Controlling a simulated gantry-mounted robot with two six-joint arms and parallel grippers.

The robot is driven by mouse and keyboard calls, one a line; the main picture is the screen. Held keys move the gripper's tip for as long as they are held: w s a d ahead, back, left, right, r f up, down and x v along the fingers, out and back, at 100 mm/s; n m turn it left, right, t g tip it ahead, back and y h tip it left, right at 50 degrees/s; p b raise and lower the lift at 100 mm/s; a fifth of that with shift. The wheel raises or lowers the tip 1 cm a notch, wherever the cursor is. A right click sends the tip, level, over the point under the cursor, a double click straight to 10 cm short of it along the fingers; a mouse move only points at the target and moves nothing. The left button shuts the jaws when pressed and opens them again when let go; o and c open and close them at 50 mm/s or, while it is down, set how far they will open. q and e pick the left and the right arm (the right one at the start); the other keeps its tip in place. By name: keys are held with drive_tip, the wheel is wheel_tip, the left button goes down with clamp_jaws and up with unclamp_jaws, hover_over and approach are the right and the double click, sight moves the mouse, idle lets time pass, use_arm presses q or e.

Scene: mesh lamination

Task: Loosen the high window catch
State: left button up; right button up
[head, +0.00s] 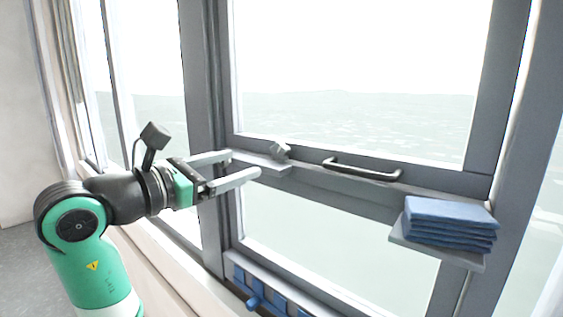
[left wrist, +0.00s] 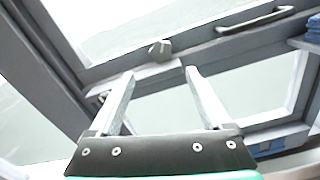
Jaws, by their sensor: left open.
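The window catch (head: 280,151) is a small grey knob on the horizontal rail of the grey window frame, at the left end of the upper pane. It also shows in the left wrist view (left wrist: 160,50), just beyond the fingertips. My left gripper (head: 244,164) is open and empty, with its two pale fingers pointing right toward the catch. In the left wrist view the open fingers (left wrist: 159,73) lie to either side below the catch, and a gap seems to remain between them and it. My right gripper is not in view.
A dark bar handle (head: 362,168) sits on the rail right of the catch. Folded blue cloths (head: 448,222) lie stacked on a small grey shelf (head: 470,259) at the right. A blue object (head: 255,301) is at the bottom of the frame. A narrow grey ledge (head: 255,159) lies left of the catch.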

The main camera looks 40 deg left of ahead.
sight(278, 152)
use_arm(q)
drive_tip(key=w+p, duration=0.3)
drive_tip(key=w, duration=0.7)
drive_tip(key=shift+w+a+r, duration=0.1)
drive_tip(key=shift+w, duration=0.65)
clamp_jaws()
